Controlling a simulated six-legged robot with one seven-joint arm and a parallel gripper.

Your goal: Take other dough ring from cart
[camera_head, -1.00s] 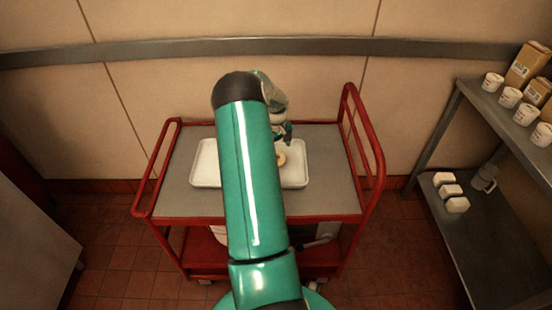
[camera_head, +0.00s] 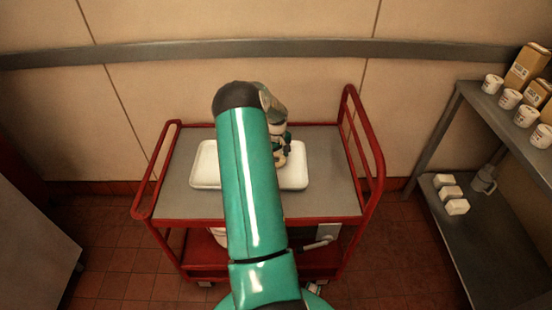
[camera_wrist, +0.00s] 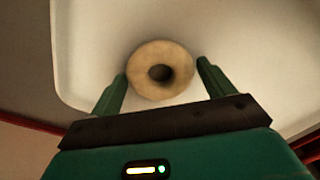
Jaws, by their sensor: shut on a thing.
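The pale tan dough ring (camera_wrist: 161,49) sits between the two green fingers of my gripper (camera_wrist: 162,72) in the wrist view. My gripper is shut on it. In the head view the ring (camera_head: 281,160) is a small patch under my gripper (camera_head: 284,150), partly hidden by it. The white tray (camera_head: 206,171) lies on the top of the red cart (camera_head: 320,196), and it also fills most of the wrist view (camera_wrist: 88,45). I cannot tell whether the ring touches the tray. My arm hides the tray's middle.
A metal shelf (camera_head: 478,127) at the right holds white tubs (camera_head: 509,98) and brown cartons (camera_head: 528,65). Small white blocks (camera_head: 450,192) lie on its lower level. The cart's raised red handle (camera_head: 366,150) stands right of the tray. A wall rail (camera_head: 200,47) runs behind.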

